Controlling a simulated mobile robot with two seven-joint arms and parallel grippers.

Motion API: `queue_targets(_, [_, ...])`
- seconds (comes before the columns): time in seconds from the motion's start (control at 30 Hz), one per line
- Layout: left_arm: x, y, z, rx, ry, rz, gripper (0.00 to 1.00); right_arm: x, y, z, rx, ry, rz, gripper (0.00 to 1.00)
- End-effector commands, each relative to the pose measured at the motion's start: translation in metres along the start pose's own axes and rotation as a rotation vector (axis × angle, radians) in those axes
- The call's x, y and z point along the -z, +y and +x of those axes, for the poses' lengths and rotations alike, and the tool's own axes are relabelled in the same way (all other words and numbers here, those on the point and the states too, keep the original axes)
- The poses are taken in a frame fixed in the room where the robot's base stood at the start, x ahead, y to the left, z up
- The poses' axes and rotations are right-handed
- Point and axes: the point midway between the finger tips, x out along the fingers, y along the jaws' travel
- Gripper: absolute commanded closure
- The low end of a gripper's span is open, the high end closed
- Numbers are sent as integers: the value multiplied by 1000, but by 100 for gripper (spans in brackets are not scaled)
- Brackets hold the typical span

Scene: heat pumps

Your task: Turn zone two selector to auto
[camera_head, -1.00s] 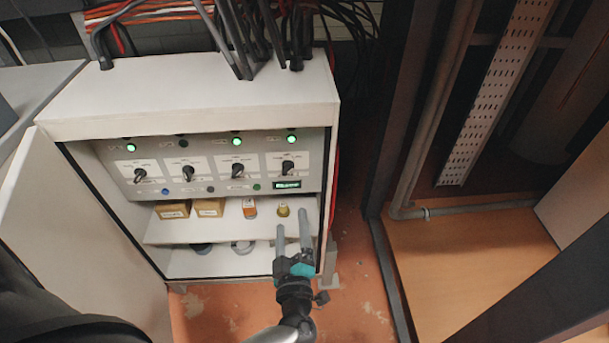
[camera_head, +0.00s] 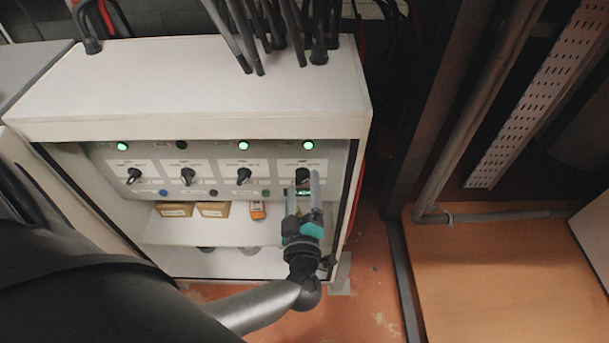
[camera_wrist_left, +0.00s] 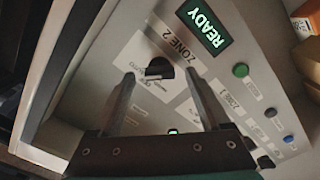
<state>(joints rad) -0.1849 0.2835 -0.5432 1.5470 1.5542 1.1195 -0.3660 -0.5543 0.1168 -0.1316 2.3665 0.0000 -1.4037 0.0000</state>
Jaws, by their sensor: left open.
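The zone two selector (camera_head: 302,175) is a black rotary knob at the right end of the control panel, above a small lit display. In the left wrist view the black knob (camera_wrist_left: 160,68) sits beside the "ZONE 2" label, and the display (camera_wrist_left: 205,30) reads "READY". My left gripper (camera_head: 303,188) is open in front of the knob. In the wrist view its fingertips (camera_wrist_left: 160,78) stand on either side of the knob, with a gap to each. I cannot tell whether they reach over it. The knob's exact pointing is unclear. My right gripper is not in view.
More black knobs (camera_head: 188,177) line the panel to the left. A green lamp (camera_head: 308,145) glows above the selector. A shelf below holds yellow boxes (camera_head: 213,209) and an orange item (camera_head: 257,211). The cabinet's right wall (camera_head: 358,190) stands close to my gripper.

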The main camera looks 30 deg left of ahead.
Motion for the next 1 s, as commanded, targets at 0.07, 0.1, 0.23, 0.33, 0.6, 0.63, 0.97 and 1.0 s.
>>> queue_targets(0.07, [0,0,0,0,0,0,20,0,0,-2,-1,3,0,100])
queue_targets(0.1, [0,0,1,0,0,0,20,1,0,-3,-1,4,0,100])
queue_targets(0.23, [0,0,1,0,0,0,20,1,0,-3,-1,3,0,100])
queue_targets(0.33, [1,0,1,0,0,0,20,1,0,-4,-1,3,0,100])
queue_targets(0.6, [1,0,1,0,0,0,43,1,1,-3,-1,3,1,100])
queue_targets(0.63, [1,0,1,0,0,0,46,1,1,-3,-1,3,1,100])
queue_targets(0.97, [0,0,1,1,0,0,83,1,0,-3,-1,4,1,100])
queue_targets(1.0, [0,0,1,1,0,0,88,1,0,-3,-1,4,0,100])
